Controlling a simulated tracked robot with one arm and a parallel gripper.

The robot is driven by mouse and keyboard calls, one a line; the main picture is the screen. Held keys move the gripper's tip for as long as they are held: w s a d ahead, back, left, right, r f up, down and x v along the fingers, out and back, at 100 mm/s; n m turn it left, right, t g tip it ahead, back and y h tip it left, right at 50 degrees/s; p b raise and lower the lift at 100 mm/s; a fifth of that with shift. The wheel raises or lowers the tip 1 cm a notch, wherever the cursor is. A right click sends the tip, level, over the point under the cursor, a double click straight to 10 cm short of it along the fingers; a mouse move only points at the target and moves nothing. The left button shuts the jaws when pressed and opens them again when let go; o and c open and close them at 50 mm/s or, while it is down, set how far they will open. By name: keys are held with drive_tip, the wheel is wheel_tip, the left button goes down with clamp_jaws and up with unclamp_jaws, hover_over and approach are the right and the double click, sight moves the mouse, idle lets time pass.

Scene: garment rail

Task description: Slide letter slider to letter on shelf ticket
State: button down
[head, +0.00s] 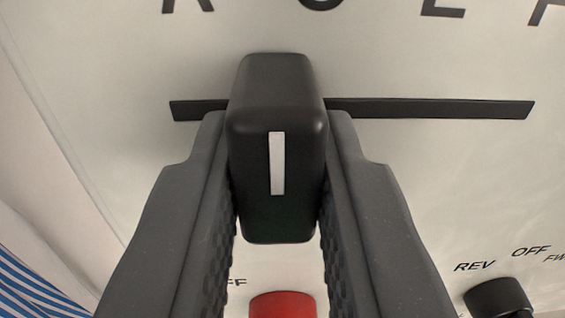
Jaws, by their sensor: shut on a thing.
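The letter slider (277,100) is a black block with a white line on its front, in the middle of the head view. It sits on a dark horizontal slot (430,107) in a pale panel, left of the slot's middle. My gripper (278,185) is shut on the slider, one finger on each side. Letters (442,8) run above the slot, cut off by the top edge; the one above the slider shows only as a dark curve. No shelf ticket can be made out in this view.
Below the slot are a red button or knob (283,305) and a black knob (499,297) marked REV, OFF and a cut-off FW. Blue-striped cloth (35,285) hangs at the lower left. The panel's left edge is close by.

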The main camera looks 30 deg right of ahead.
sight(190, 123)
drive_tip(key=a, duration=0.1)
drive_tip(key=w+a, duration=0.1)
drive_tip(key=a, duration=0.1)
drive_tip(key=shift+w, duration=0.3)
drive_tip(key=c, duration=1.5)
unclamp_jaws()
drive_tip(key=shift+o, duration=0.9)
drive_tip(key=shift+w+a, duration=0.1)
drive_tip(key=shift+w, duration=0.05)
drive_tip(key=shift+s+d, duration=0.2)
drive_tip(key=shift+d, duration=0.1)
drive_tip(key=shift+s+a, duration=0.15)
drive_tip(key=shift+s, duration=0.2)
drive_tip(key=v, duration=1.3)
drive_tip(key=shift+a, duration=0.1)
